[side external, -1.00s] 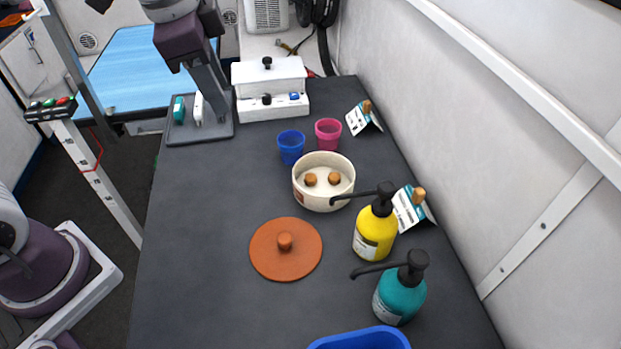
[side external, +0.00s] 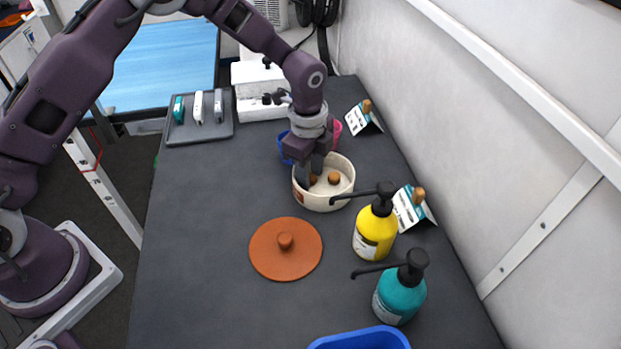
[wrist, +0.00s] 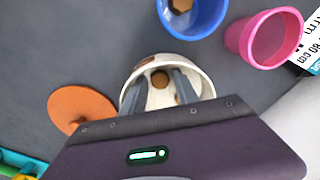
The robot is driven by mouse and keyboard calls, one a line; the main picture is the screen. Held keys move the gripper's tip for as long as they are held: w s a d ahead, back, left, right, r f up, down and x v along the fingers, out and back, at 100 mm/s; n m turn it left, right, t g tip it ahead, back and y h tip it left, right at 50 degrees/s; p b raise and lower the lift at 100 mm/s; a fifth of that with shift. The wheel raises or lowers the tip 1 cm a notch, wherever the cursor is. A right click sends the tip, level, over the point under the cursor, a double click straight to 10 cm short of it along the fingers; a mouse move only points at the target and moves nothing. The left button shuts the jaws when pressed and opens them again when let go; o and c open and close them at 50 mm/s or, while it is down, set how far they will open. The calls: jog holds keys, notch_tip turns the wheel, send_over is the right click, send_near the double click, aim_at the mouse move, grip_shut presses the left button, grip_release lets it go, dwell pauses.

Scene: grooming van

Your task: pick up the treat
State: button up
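Two small brown treats lie in a cream bowl (side external: 323,204). One treat (side external: 334,178) sits in the clear on the right side; the other (side external: 313,180) is partly hidden by my gripper (side external: 308,174), which reaches down into the bowl from above. In the wrist view, my gripper (wrist: 160,86) is open, with its fingers apart inside the bowl (wrist: 205,72). One treat (wrist: 160,79) shows between the fingers, with space on both sides. The other treat (wrist: 180,98) is partly covered by the right finger.
A blue cup (wrist: 205,22) with something brown inside and a pink cup (wrist: 238,40) stand close behind the bowl. A brown lid (side external: 270,262), a yellow pump bottle (side external: 374,236) and a teal pump bottle (side external: 398,300) stand nearer.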

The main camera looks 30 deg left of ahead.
grip_shut()
notch_tip(320, 180, up, 10)
dwell(0.5)
jog(key=w+a+r, duration=0.1)
jog(key=w+a, duration=0.3)
jog(key=a, duration=0.3)
jog(key=shift+w+d+f, duration=0.1)
jog(key=shift+d+f, duration=0.05)
jog(key=shift+f, duration=1.2)
jog(key=shift+w+d+f, duration=0.1)
jog(key=shift+f, duration=1.2)
